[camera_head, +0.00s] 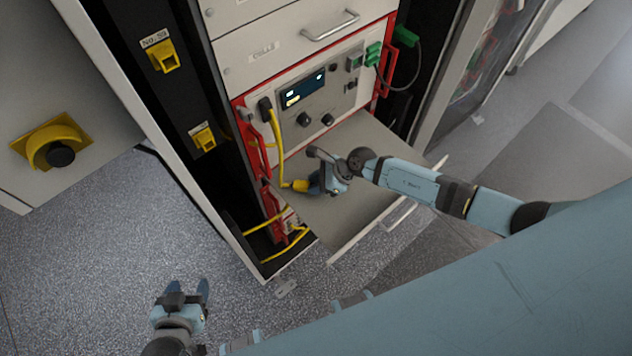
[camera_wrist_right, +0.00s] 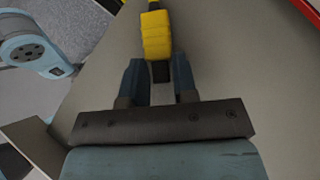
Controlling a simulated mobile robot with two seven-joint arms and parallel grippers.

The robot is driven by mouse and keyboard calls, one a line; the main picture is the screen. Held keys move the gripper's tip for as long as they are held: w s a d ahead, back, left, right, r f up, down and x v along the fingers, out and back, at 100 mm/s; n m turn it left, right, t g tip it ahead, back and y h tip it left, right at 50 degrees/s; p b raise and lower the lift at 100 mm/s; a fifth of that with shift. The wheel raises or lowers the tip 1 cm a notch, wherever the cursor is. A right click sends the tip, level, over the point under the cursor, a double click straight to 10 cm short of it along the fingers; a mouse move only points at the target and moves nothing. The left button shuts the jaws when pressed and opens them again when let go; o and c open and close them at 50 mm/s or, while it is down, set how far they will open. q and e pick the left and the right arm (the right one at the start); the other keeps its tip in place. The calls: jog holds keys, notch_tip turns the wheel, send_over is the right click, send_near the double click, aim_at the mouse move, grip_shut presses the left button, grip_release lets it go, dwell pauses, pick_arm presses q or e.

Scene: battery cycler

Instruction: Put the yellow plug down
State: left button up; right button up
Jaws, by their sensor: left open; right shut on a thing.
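The yellow plug (camera_head: 300,185) is at the fingertips of my right gripper (camera_head: 318,183), over the grey pulled-out shelf (camera_head: 345,215). In the right wrist view the plug (camera_wrist_right: 157,38) has a ribbed yellow body and a dark end, which sits between the two fingers of my right gripper (camera_wrist_right: 158,75). The gripper is shut on it. A yellow cable runs from the plug up to the instrument panel. I cannot tell whether the plug touches the shelf. My left gripper (camera_head: 188,291) is open and empty above the speckled floor.
The instrument panel (camera_head: 310,95) with a display and knobs stands behind the shelf, between red handles (camera_head: 390,60). Yellow holders (camera_head: 163,57) are on the dark rack post at left. Loose yellow cables (camera_head: 290,240) hang left of the shelf. The shelf's right part is bare.

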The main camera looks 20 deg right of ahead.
jog(key=shift+f, duration=0.2)
jog(key=o, duration=0.9)
jog(key=shift+o, duration=0.2)
jog(key=shift+r, duration=0.1)
